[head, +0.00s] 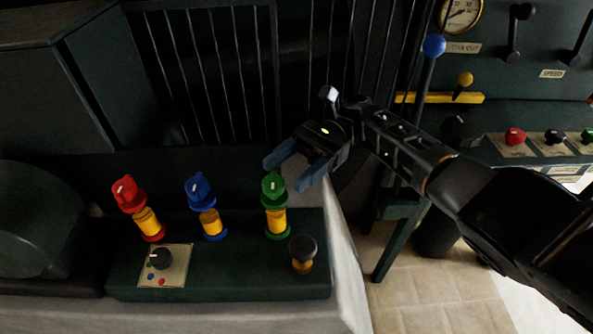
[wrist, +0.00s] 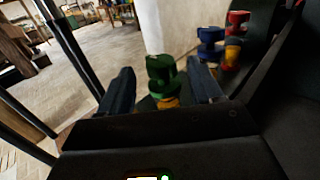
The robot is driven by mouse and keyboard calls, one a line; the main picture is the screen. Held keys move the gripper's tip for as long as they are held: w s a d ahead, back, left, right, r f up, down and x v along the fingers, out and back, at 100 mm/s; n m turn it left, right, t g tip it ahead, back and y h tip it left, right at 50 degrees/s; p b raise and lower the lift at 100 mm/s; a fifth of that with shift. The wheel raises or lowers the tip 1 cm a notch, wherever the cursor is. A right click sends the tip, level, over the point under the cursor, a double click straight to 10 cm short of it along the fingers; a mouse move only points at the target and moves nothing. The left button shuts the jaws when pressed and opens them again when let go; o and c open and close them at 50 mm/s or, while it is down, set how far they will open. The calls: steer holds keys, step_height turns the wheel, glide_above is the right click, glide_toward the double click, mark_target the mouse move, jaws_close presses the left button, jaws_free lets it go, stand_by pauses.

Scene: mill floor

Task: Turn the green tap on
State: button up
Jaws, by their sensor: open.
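The green tap (head: 274,188) stands on the dark green panel (head: 220,280), a green knob on a yellow and green stem. It is the rightmost of three taps. My gripper (head: 288,172) is open, its two blue-grey fingers pointing toward the green tap from the upper right. In the wrist view the green tap (wrist: 162,78) shows between the two open fingers (wrist: 160,88). Whether the fingers reach beside the knob or stay short of it I cannot tell; nothing is held.
A blue tap (head: 200,191) and a red tap (head: 128,194) stand to the left. A black round knob (head: 302,248) on a yellow base is at the front right. A small dial (head: 161,258) sits on a plate. Dark bars (head: 220,70) stand behind.

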steer(key=shift+w+d+b, duration=0.3)
steer(key=shift+w+d, duration=0.2)
steer(key=shift+d, duration=0.05)
steer(key=shift+r, duration=0.1)
